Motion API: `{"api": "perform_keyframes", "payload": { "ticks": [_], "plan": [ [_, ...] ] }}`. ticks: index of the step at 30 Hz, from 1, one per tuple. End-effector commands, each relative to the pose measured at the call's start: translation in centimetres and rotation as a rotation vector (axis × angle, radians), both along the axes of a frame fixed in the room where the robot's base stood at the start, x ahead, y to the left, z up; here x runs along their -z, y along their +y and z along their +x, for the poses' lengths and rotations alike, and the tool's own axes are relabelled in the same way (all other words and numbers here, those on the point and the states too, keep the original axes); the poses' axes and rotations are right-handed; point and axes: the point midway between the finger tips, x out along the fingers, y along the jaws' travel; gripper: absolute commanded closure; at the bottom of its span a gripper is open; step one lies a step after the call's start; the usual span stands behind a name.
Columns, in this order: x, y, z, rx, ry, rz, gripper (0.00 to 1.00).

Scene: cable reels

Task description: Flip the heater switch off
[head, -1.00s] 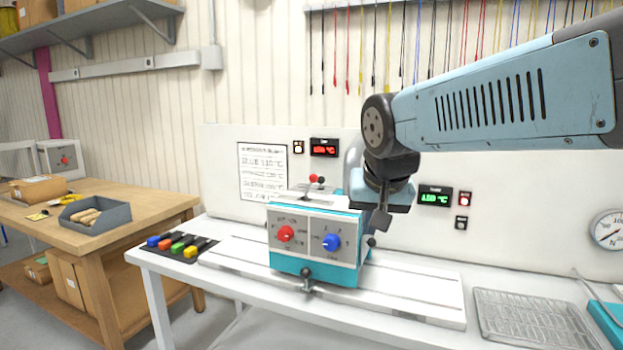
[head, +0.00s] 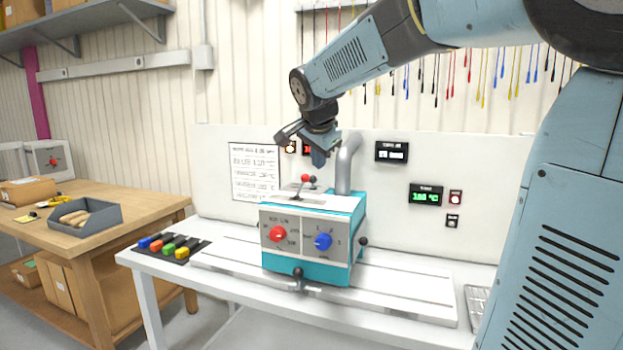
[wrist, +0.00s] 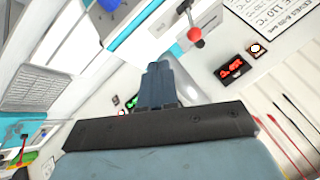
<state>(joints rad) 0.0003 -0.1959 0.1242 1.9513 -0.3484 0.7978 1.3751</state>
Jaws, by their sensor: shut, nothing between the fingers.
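The teal machine (head: 305,268) stands on the bench with a red knob (head: 278,233) and a blue knob (head: 323,241) on its front. A lever with a red ball (head: 305,178) is on top; the ball also shows in the wrist view (wrist: 195,34). On the back panel, a lit switch (head: 291,147) is beside a red display (wrist: 231,70). A red-lit switch (head: 455,197) is beside the green display (head: 425,195), above a dark switch (head: 452,221). I cannot tell which is the heater switch. My gripper (head: 318,163) is shut and empty, above the machine, partly hiding the red display.
A grey pipe (head: 345,165) rises behind the machine, right of my gripper. Colored blocks (head: 168,245) lie at the bench's left. A wire rack (head: 476,303) is at the right, partly behind my arm. Another display (head: 391,151) is on the panel.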

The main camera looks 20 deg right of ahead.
Motion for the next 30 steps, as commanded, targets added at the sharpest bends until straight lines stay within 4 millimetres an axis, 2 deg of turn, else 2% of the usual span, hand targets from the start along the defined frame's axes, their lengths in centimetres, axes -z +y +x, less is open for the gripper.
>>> {"api": "perform_keyframes", "payload": {
  "ticks": [8,23,30],
  "plan": [
    [1.2,-0.3,0.8,0.0,0.003,0.001,1.0],
    [7.9,-1.9,5.8,-0.002,0.004,0.0,1.0],
    [7.5,-0.9,8.6,-0.002,0.002,-0.001,1.0]
  ]
}}
